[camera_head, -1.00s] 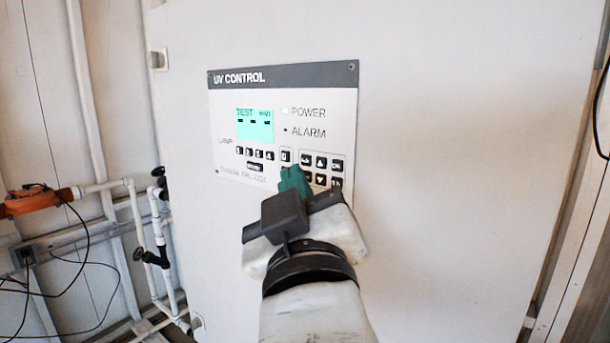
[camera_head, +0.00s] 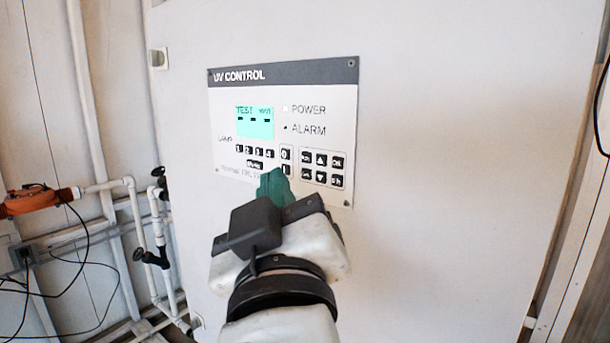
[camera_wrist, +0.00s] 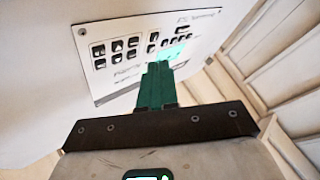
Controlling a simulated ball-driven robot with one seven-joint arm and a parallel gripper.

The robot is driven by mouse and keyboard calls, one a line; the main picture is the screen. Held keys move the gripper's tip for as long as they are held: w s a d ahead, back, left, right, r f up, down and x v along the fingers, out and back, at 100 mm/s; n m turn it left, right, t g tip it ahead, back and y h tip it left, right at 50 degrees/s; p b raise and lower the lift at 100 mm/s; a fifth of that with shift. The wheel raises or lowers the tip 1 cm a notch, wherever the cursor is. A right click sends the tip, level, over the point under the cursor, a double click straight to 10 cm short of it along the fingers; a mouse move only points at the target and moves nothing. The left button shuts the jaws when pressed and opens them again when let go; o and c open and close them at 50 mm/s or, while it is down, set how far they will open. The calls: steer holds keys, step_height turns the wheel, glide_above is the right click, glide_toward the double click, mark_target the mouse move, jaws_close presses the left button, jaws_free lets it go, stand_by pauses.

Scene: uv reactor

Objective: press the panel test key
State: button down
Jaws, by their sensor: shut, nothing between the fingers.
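The UV control panel (camera_head: 226,112) is a white plate with a dark header on a pale cabinet; it also shows, turned over, in the wrist view (camera_wrist: 110,42). Its turquoise screen (camera_head: 255,124) reads TEST with dashes below. Black keys stand under the screen, including a wide key (camera_head: 254,165), and more keys (camera_head: 321,169) stand at the lower right. I cannot read which one is the test key. My gripper (camera_head: 274,180), with green fingers, is shut and empty in front of the panel's lower edge. It also shows in the wrist view (camera_wrist: 157,75). I cannot tell whether the fingertips touch the panel.
The cabinet door (camera_head: 450,150) is flat and clear right of the panel. White pipes (camera_head: 140,215) with black valves, an orange fitting (camera_head: 38,201) and loose black cables lie at the left. A dark cable (camera_head: 597,110) hangs at the right edge.

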steer(key=shift+s+a, duration=1)
steer(key=shift+s, duration=0.3)
